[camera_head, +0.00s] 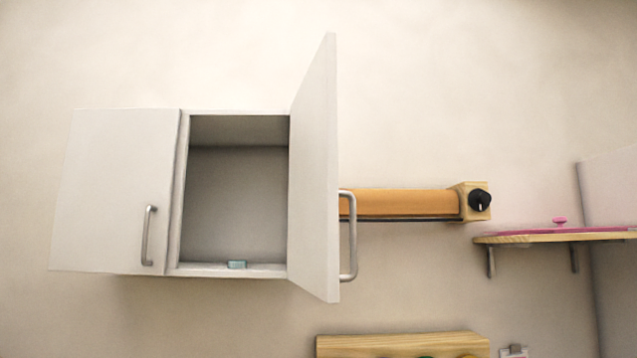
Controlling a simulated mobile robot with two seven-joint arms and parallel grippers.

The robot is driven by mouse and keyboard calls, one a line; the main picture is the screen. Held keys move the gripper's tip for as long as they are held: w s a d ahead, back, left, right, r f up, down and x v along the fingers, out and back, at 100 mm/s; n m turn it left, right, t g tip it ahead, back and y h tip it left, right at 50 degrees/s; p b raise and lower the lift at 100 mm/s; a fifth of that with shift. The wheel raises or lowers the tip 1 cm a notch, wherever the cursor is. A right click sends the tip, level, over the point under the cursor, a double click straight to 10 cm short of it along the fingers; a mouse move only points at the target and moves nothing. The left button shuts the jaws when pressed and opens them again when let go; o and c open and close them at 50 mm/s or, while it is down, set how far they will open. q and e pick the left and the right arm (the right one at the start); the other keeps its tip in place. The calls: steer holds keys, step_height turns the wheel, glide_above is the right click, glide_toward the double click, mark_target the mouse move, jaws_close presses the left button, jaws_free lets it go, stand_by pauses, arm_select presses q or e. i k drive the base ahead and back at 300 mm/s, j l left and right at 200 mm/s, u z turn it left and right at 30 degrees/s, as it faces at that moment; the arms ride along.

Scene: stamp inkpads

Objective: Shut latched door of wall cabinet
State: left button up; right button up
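A white wall cabinet (236,112) hangs on the wall at the left and middle of the head view. Its left door (112,190) is closed or nearly so, with a metal bar handle (148,235) near its lower right corner. Its right door (315,170) stands wide open, hinged at the right side and pointing out toward me, with a metal handle (351,235) on its outer face. No latch can be made out. Neither of my grippers is in view.
A wooden shelf (545,238) with a pink item sits farther right. A wooden box (400,345) is below. The wall above is bare.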

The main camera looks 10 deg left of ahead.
mark_target(313, 261)
steer(key=i+l, duration=0.65)
steer(key=i+l+u, duration=0.2)
steer(key=u, duration=0.2)
steer(key=i+l+u, duration=0.25)
steer(key=u, duration=0.8)
